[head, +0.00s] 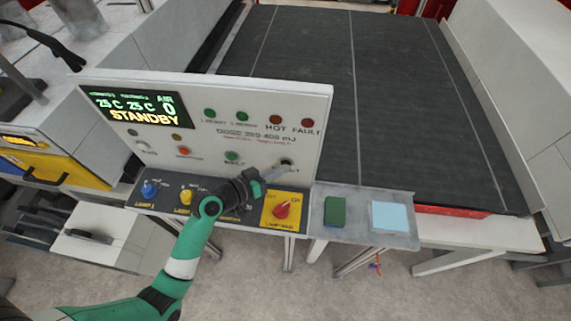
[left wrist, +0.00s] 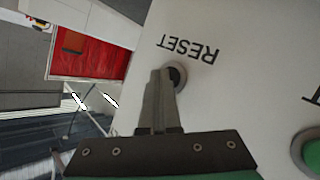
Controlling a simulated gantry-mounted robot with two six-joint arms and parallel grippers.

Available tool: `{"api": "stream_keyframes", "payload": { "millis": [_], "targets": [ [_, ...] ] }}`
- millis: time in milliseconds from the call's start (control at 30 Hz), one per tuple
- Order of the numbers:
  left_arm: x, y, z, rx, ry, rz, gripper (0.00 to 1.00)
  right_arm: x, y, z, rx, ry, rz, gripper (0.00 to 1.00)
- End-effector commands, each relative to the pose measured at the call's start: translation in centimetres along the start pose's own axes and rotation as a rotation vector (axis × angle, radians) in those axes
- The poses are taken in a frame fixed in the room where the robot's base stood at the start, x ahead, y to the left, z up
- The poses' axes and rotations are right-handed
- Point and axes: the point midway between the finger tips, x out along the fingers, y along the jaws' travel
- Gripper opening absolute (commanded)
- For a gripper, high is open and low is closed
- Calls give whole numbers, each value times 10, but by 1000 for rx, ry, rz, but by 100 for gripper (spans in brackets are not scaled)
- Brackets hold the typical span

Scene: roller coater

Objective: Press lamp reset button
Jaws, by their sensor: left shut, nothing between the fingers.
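The reset button (head: 287,162) is a small dark button in a pale ring at the lower right of the upright control panel (head: 225,95). In the left wrist view the button (left wrist: 176,76) sits beside the printed word RESET. My left gripper (head: 284,170) is shut and empty, with its fingertips at the button. In the left wrist view the closed fingers (left wrist: 162,75) cover part of the button. I cannot tell whether they touch it or press it in. My right gripper is not in view.
A green button (head: 232,157) and an orange one (head: 183,151) sit left on the panel. Below are blue (head: 149,189) and yellow (head: 186,197) knobs and a red switch (head: 282,210). A shelf (head: 360,228) holds green and light-blue blocks. The display (head: 130,107) reads STANDBY.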

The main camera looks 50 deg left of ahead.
Motion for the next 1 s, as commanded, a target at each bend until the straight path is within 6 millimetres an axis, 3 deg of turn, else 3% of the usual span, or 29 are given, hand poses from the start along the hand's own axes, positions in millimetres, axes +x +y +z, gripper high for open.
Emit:
{"api": "stream_keyframes", "payload": {
  "millis": [1000],
  "targets": [
    [-17, 13, 11, 0, 0, 0, 0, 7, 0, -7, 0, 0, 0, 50]
  ]
}}
